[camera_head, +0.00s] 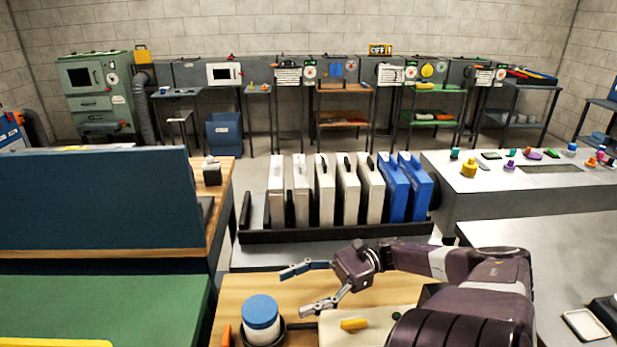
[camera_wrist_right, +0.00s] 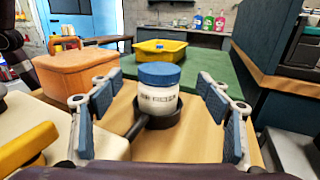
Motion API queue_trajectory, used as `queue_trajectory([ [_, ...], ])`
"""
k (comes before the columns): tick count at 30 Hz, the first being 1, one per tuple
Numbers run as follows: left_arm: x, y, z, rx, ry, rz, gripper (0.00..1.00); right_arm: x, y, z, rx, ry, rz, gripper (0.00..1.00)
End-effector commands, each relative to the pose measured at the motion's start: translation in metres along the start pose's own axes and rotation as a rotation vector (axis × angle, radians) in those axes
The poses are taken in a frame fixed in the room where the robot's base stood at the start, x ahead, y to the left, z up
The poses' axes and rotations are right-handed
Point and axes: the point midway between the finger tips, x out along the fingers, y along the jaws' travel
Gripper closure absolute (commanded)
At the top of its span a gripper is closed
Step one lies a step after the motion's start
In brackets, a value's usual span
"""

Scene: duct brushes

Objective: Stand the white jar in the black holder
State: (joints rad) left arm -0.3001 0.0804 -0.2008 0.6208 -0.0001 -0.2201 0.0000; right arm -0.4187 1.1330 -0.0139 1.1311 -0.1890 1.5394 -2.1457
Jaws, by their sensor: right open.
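The white jar (camera_head: 262,313) with a blue lid stands upright near the front of the wooden table in the head view. It also shows in the middle of the right wrist view (camera_wrist_right: 159,99). The black holder (camera_wrist_right: 178,133) is a round cup with a handle; its rim surrounds the jar's base, and the jar appears to be standing in it. The inside bottom of the holder is hidden. My right gripper (camera_head: 298,290) is open and empty, its fingers pointing toward the jar with a gap between them and it. My left gripper is not in view.
A pale board with a yellow item (camera_head: 354,324) lies right of the jar. An orange item (camera_head: 227,336) is left of it. A black rack (camera_head: 336,233) of white and blue cases stands behind. A green surface (camera_head: 100,305) lies at left, with a yellow tub (camera_wrist_right: 160,53) beyond.

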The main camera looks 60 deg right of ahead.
Motion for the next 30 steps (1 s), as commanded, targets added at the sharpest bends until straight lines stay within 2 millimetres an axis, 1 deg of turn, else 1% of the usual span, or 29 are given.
queue_trajectory([
  [1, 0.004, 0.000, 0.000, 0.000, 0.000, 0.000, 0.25, -0.009, 0.000, -0.002, 0.000, 0.001, -0.002, 0.29],
  [3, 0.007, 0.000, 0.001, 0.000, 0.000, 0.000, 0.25, -0.018, 0.000, -0.002, 0.001, 0.001, -0.001, 0.29],
  [6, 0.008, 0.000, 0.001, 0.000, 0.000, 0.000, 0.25, -0.026, 0.000, -0.001, 0.000, 0.000, -0.001, 0.29],
  [9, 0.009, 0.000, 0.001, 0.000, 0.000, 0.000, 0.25, -0.030, 0.000, 0.000, 0.001, -0.001, 0.000, 0.29],
  [26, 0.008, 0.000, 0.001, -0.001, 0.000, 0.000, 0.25, -0.030, 0.000, 0.000, 0.000, -0.001, 0.000, 0.29],
  [28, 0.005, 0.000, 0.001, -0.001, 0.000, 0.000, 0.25, -0.030, 0.000, 0.004, 0.000, -0.001, 0.000, 0.29],
  [30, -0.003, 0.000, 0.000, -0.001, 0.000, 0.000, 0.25, -0.030, 0.000, 0.012, 0.000, -0.001, 0.000, 0.29],
])
